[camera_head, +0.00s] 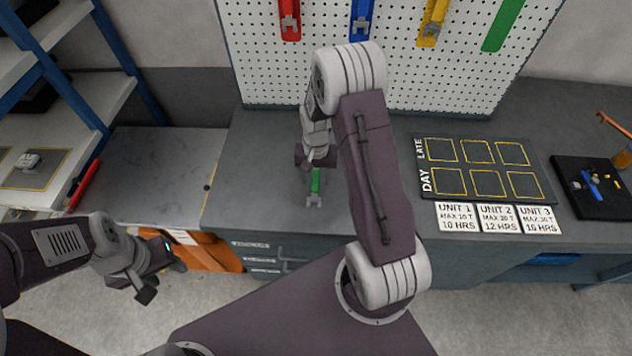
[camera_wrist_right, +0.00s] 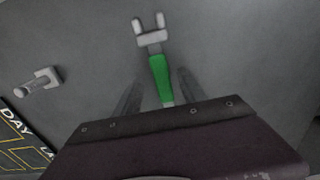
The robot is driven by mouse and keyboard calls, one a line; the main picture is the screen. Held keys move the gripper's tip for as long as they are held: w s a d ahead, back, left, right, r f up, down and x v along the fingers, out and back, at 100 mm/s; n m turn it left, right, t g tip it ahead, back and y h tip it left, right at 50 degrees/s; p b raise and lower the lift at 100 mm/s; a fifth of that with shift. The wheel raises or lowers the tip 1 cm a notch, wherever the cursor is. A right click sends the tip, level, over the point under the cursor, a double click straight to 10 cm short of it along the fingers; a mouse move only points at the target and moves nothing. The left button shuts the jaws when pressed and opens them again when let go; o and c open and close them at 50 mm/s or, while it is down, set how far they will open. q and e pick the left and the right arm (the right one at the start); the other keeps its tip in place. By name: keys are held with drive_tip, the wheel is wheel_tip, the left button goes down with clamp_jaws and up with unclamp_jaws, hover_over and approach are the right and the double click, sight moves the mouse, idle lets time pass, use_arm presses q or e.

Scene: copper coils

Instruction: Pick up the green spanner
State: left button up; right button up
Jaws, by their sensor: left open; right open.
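The green spanner (camera_head: 315,182) lies on the grey workbench, its grey open-jaw end toward the front edge. In the right wrist view the spanner (camera_wrist_right: 159,77) points away, its grey jaw end at the top and its green handle running down between the fingers. My right gripper (camera_head: 314,163) is above the handle, open, with one finger on each side; whether it touches the spanner cannot be told. My left gripper (camera_head: 162,279) is open and empty, low at the left, away from the spanner.
A day/late board (camera_head: 540,192) and a black tray (camera_head: 600,207) lie at the right. A small grey part (camera_wrist_right: 38,82) lies beside the spanner.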

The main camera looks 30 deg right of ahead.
sight(318, 181)
drive_tip(key=shift+w+a+f, duration=0.1)
drive_tip(key=shift+w+f, duration=0.1)
drive_tip(key=shift+f, duration=0.4)
drive_tip(key=shift+s, duration=0.1)
clamp_jaws()
drive_tip(key=shift+r, duration=0.15)
drive_tip(key=r, duration=0.4)
drive_tip(key=shift+s+d+r, duration=0.2)
drive_tip(key=shift+d, duration=0.15)
drive_tip(key=s+d+r, duration=0.6)
drive_tip(key=s+d, duration=0.1)
drive_tip(key=s, duration=0.1)
drive_tip(key=shift+r+b, duration=0.25)
drive_tip(key=shift+b, duration=0.15)
